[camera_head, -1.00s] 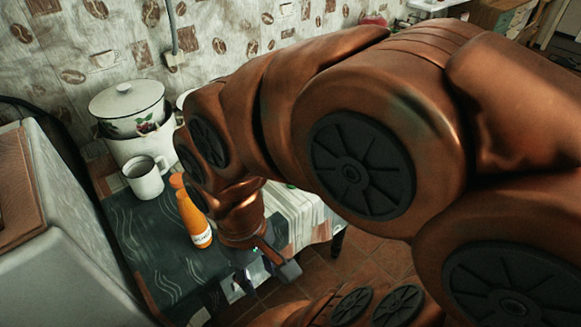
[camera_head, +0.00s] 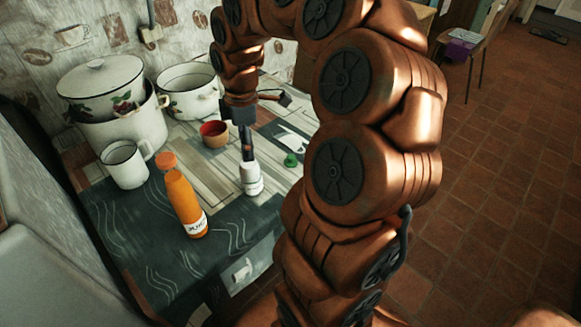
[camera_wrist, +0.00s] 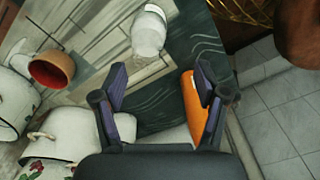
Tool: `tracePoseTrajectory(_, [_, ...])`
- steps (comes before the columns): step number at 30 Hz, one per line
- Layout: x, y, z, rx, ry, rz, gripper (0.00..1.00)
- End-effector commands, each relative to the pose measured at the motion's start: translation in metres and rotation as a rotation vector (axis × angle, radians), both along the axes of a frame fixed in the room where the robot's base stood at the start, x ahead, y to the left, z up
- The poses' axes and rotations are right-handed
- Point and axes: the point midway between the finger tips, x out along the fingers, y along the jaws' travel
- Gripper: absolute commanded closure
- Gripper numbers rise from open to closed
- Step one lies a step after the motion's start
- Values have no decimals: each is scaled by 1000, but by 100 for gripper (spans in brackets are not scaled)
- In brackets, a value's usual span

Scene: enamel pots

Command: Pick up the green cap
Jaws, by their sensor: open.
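The small green cap (camera_head: 291,160) sits on the table near its right edge, to the right of the white bottle (camera_head: 251,178), in the head view. I do not see it in the wrist view. My gripper (camera_head: 247,150) points down over the table, left of the green cap and apart from it, and overlaps the top of the white bottle in the picture. In the wrist view my gripper (camera_wrist: 161,80) has its two fingers spread wide with nothing between them. The white bottle (camera_wrist: 149,32) lies beyond the fingertips there.
An orange juice bottle (camera_head: 183,203) and a white mug (camera_head: 124,167) stand on the left. Enamel pots (camera_head: 190,92) stand at the back, and a red-brown bowl (camera_head: 214,134) sits mid-table. My arm fills the right; tiled floor (camera_head: 480,190) lies beyond.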

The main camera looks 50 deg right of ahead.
Motion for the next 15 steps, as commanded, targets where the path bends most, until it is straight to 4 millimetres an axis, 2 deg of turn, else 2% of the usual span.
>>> tracePoseTrajectory(1, [8,-21,-18,3,-4,30,27])
tracePoseTrajectory(3, [17,-51,-33,-4,-11,80,27])
tracePoseTrajectory(9, [22,-122,-70,-22,-15,185,27])
tracePoseTrajectory(12, [19,-145,-83,-29,-9,218,27])
tracePoseTrajectory(15, [17,-159,-90,-34,-6,236,27])
